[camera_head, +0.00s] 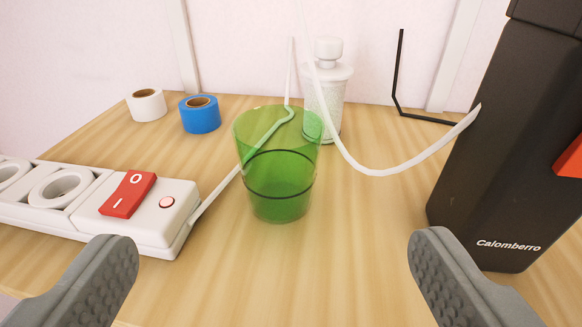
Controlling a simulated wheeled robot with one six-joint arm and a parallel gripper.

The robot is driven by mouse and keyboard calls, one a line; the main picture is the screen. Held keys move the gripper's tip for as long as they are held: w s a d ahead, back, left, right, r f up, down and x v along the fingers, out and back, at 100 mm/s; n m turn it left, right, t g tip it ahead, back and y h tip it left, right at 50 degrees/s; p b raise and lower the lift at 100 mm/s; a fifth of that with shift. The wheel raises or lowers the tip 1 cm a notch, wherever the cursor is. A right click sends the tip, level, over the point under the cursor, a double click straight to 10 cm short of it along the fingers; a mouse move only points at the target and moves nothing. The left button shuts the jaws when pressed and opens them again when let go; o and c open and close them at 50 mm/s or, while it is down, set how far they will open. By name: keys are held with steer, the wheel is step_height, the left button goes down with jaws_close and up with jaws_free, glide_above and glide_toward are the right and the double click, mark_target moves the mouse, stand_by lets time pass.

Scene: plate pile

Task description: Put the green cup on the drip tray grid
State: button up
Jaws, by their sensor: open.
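A green see-through cup (278,180) stands upright on the wooden table, near the middle of the view. A dark line rings it about halfway up. My gripper (272,262) is open, with one grey finger at the lower left and one at the lower right. The cup is ahead of the fingers, in the gap between them, and nothing is held. The drip tray grid is not visible. A black machine marked "Calomberro" (510,150) stands at the right, partly cut off by the frame.
A white power strip (150,222) with a red switch lies close left of the cup; its cord runs behind the cup. Blue tape (200,118) and white tape (146,106) sit at the back left. A white bottle (330,95) stands behind the cup. The table (360,225) between cup and machine is clear.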

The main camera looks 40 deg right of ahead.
mark_target(278, 118)
steer(key=x, duration=1.5)
steer(key=shift+w+d, duration=0.1)
steer(key=shift+d, duration=0.05)
steer(key=c, duration=1.1)
steer(key=shift+c, duration=0.2)
